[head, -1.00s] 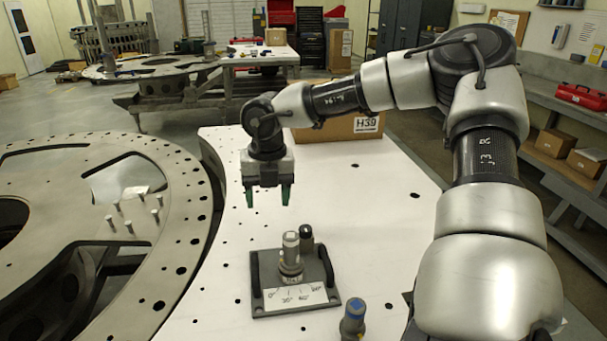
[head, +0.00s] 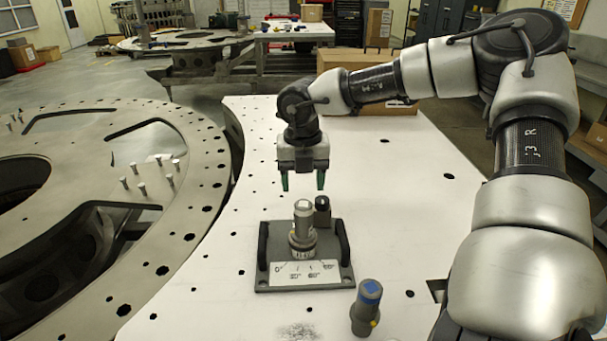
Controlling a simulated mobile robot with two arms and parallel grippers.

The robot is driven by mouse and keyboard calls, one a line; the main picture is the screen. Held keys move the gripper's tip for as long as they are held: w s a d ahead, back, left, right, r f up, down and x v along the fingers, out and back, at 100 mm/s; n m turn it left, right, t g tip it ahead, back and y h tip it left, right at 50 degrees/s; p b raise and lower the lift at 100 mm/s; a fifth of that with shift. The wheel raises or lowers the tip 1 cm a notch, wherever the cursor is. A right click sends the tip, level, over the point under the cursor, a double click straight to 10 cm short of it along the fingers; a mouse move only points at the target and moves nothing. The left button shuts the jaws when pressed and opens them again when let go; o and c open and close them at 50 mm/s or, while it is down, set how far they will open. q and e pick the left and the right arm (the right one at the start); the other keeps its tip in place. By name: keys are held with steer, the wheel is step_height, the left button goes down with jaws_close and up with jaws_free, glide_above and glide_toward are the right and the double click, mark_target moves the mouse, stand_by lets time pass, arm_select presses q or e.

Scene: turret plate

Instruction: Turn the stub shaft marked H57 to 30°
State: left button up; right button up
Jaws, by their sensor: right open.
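The stub shaft (head: 302,222), a pale grey cylinder on a ringed collar, stands upright on a dark fixture plate (head: 262,284) in the head view. A white angle scale (head: 304,273) lies in front of it. Its figures are too small to read surely, and I cannot read an H57 mark. My right gripper (head: 303,186) points down with two green-tipped fingers apart. It is empty and appears just above or behind the shaft top, not touching it. My left gripper is not in view.
A grey cylinder with a blue top (head: 367,308) stands at front right. A cardboard box (head: 345,62) is behind my arm. The white table (head: 400,220) is mostly clear around the fixture.

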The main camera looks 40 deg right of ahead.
mark_target(303, 204)
step_height(303, 204, down, 5)
steer(key=b, duration=0.4)
steer(key=shift+d+f, duration=0.1)
steer(key=shift+f+b, duration=0.6)
steer(key=shift+b, duration=0.2)
steer(key=c, duration=0.7)
